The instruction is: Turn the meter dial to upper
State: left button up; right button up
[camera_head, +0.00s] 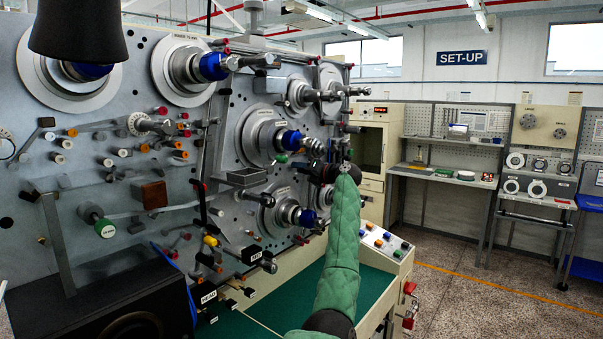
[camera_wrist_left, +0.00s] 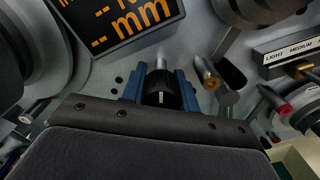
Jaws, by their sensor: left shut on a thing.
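The meter dial (camera_wrist_left: 162,100) is a small black knob with a short white mark, seen in the left wrist view. Two blue fingers of my left gripper (camera_wrist_left: 160,88) are shut on it, one on each side. The white mark runs roughly up and down in that view. The meter's dark screen (camera_wrist_left: 122,22) with orange "mm" text is just above and left of the dial. In the head view, my green-sleeved left arm reaches up to the left gripper (camera_head: 323,172) at the machine's right part; I cannot make out the dial there. My right gripper is not in view.
The grey machine panel (camera_head: 120,100) fills the left, crowded with spindles, rollers and knobs. In the wrist view, a "LIGHT MEDIUM" label plate (camera_wrist_left: 288,57) and a red-tipped post (camera_wrist_left: 283,109) are right of the gripper. Workbenches (camera_head: 440,178) stand farther right, beyond open floor.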

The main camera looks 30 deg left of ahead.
pick_arm(q)
jog(key=m, duration=0.3)
jog(key=shift+d, duration=0.1)
jog(key=m, duration=0.5)
jog(key=shift+r+m+p, duration=0.2)
jog(key=shift+m+p, duration=0.2)
jog(key=shift+m, duration=0.6)
jog(key=shift+m+p, duration=0.3)
jog(key=shift+m, duration=0.2)
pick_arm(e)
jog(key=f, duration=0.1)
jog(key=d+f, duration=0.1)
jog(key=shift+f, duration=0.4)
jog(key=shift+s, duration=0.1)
